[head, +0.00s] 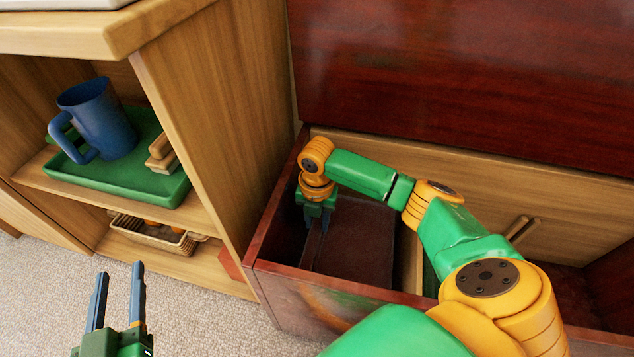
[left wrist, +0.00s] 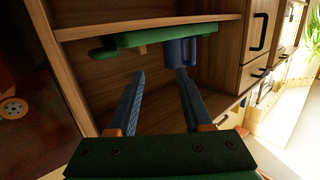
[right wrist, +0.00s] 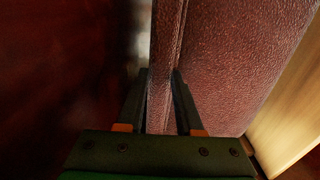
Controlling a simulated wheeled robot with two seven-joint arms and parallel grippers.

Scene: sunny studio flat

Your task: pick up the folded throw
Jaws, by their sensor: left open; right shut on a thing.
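The folded throw (head: 362,240) is a dark reddish-brown, textured piece inside the open wooden chest, at its left end. My right gripper (head: 317,222) reaches down into the chest at the throw's left edge. In the right wrist view the throw (right wrist: 235,60) fills the middle and right, and my right gripper (right wrist: 160,80) is shut on its edge, one finger on each side. Whether the throw is clear of the chest floor cannot be told. My left gripper (head: 119,285) is open and empty above the carpet, left of the chest; it also shows in the left wrist view (left wrist: 160,78).
The red-brown chest (head: 335,286) has its lid (head: 460,70) raised behind my right arm. A wooden shelf unit (head: 205,120) stands close on the left, holding a green tray (head: 150,185), a blue mug (head: 105,122) and, lower, a basket (head: 150,232). Carpet (head: 50,285) lies in front.

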